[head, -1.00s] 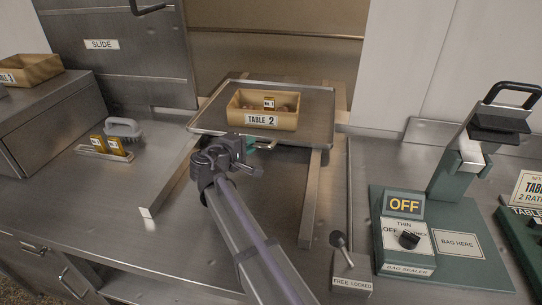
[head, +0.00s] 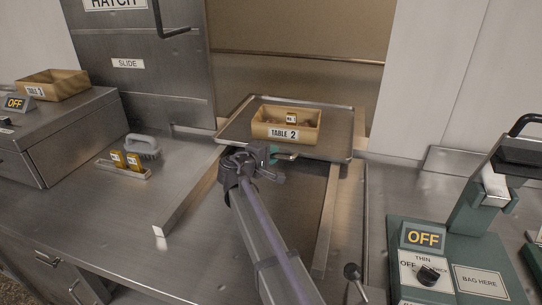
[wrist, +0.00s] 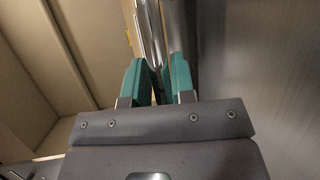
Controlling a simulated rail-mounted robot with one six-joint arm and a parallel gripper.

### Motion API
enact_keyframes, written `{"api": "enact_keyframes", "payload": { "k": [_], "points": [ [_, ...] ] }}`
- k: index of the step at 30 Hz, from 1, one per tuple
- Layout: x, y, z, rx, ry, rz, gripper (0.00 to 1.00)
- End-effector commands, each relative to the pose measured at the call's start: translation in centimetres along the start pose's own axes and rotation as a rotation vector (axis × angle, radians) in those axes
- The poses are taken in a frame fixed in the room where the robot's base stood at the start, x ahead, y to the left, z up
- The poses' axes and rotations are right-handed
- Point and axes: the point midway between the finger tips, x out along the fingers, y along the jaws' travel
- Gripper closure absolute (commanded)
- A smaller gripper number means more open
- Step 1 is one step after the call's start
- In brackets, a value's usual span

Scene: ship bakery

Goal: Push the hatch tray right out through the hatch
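The hatch tray (head: 338,152) is a flat metal tray on two rails, lying mostly in the hatch opening, its near edge still on my side. A tan box labelled TABLE 2 (head: 286,133) stands on it with a small label and some contents. My gripper (head: 286,156) is at the tray's near edge. In the wrist view the teal fingers (wrist: 155,80) lie close on either side of the shiny tray rim (wrist: 152,30) and appear shut on it. The exact finger contact is partly hidden.
The left rail (head: 185,200) and right rail (head: 327,220) reach toward me. The bag sealer (head: 430,262) stands right. A wall panel (head: 430,80) bounds the opening's right side.

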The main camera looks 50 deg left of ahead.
Motion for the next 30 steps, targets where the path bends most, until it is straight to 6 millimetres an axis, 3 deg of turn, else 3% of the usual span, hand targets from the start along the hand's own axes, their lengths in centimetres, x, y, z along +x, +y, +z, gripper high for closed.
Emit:
{"api": "enact_keyframes", "payload": {
  "k": [5, 14, 17, 24, 30],
  "points": [
    [-0.1, 0.0, 0.1, 0.0, -0.001, -0.002, 0.59],
    [-0.7, 0.0, 0.1, 0.0, 0.0, -0.003, 0.58],
    [-2.3, 0.1, 0.2, 0.0, 0.001, -0.003, 0.58],
    [-8.3, 0.2, 0.2, 0.0, 0.001, -0.003, 0.58],
    [-10.8, 0.0, 0.1, 0.001, -0.002, -0.002, 0.58]
  ]
}}
